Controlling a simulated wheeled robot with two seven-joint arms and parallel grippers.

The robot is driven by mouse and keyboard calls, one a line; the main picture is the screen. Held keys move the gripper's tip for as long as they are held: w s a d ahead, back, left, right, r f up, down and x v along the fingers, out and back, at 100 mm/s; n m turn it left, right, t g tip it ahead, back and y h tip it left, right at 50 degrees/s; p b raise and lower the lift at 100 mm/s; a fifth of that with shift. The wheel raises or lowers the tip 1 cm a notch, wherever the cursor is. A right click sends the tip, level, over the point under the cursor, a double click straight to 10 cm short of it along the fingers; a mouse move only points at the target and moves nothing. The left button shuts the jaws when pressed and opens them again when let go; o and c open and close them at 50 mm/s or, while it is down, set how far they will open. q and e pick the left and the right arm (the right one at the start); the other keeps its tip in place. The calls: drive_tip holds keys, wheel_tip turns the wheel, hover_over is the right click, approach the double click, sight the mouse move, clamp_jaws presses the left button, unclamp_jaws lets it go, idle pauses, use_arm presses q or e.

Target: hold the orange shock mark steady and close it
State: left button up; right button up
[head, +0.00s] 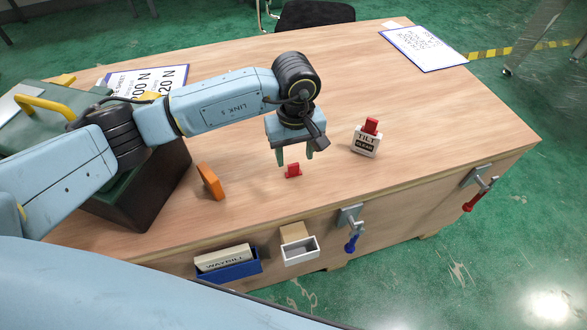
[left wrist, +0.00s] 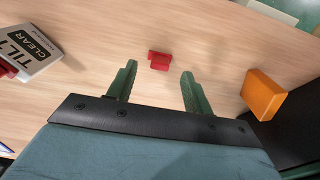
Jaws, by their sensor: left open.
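The orange shock mark (head: 210,182) is a tilted orange piece beside the dark case at the left of the table. It also shows at the right of the left wrist view (left wrist: 263,94). A small red piece (head: 293,171) is on the table near the front edge and shows between the fingers in the left wrist view (left wrist: 158,60). My left gripper (head: 296,157) is open and empty, its green fingers pointing down above the red piece, to the right of the orange mark. My right gripper is not in view.
A TILT CLEAR block (head: 366,144) with a red part on top stands to the right. A dark green case (head: 140,205) with a yellow handle is at the left. Blue and white bins and two clamps line the front edge. The table's back middle is clear.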

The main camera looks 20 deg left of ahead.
sight(294, 164)
use_arm(q)
drive_tip(key=shift+f, duration=0.1)
drive_tip(key=shift+f, duration=0.35)
drive_tip(key=f, duration=0.1)
drive_tip(key=f+b, duration=0.1)
drive_tip(key=f, duration=0.2)
drive_tip(key=shift+w+a+f, duration=0.2)
drive_tip(key=shift+w+a, duration=0.05)
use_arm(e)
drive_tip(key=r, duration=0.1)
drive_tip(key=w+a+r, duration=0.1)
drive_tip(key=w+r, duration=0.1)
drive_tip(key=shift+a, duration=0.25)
use_arm(q)
drive_tip(key=shift+c, duration=0.4)
drive_tip(key=c, duration=1)
